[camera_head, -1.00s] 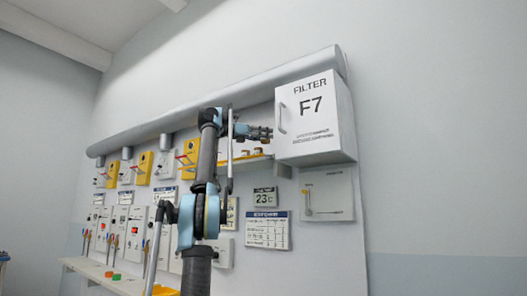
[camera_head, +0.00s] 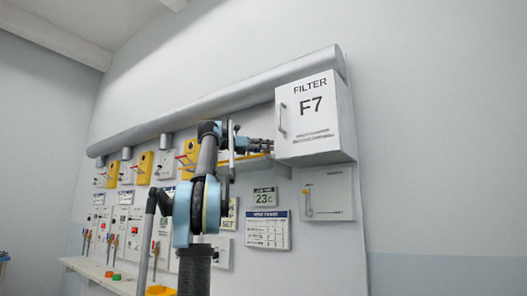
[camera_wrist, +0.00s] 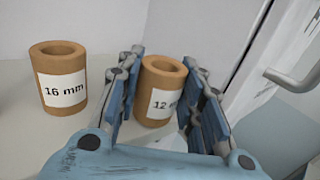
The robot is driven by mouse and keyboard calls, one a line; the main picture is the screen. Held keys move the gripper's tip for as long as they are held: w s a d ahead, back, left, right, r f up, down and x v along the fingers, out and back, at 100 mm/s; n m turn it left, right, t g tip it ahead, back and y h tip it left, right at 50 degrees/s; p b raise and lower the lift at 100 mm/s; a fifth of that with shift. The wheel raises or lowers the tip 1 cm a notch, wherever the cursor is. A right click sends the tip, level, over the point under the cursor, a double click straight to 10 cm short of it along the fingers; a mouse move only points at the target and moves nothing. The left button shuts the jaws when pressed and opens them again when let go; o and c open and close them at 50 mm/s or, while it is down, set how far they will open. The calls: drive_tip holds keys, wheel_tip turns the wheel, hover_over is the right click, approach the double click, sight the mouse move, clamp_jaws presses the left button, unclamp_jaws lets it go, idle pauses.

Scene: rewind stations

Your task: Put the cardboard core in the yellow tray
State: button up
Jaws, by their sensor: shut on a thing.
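My gripper (camera_wrist: 163,112) is shut on a brown cardboard core labelled 12 mm (camera_wrist: 160,85), with a finger on each side of it. The core stands upright on a pale shelf, its hollow top facing up. A second core labelled 16 mm (camera_wrist: 60,80) stands apart to the left. In the head view, my gripper (camera_head: 264,146) is at the shelf just left of the filter box, and the cores cannot be made out there. A yellow item (camera_head: 160,290), perhaps the yellow tray, shows at the bottom edge, mostly cut off.
The white filter box F7 (camera_head: 316,112) sits right beside the gripper; its metal handle (camera_wrist: 290,80) shows close in the wrist view. The shelf (camera_head: 262,164) is narrow. A lower bench (camera_head: 85,268) runs along the panel, with small coloured pieces on it.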

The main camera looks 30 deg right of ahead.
drive_tip(key=shift+f, duration=0.15)
drive_tip(key=o, duration=1)
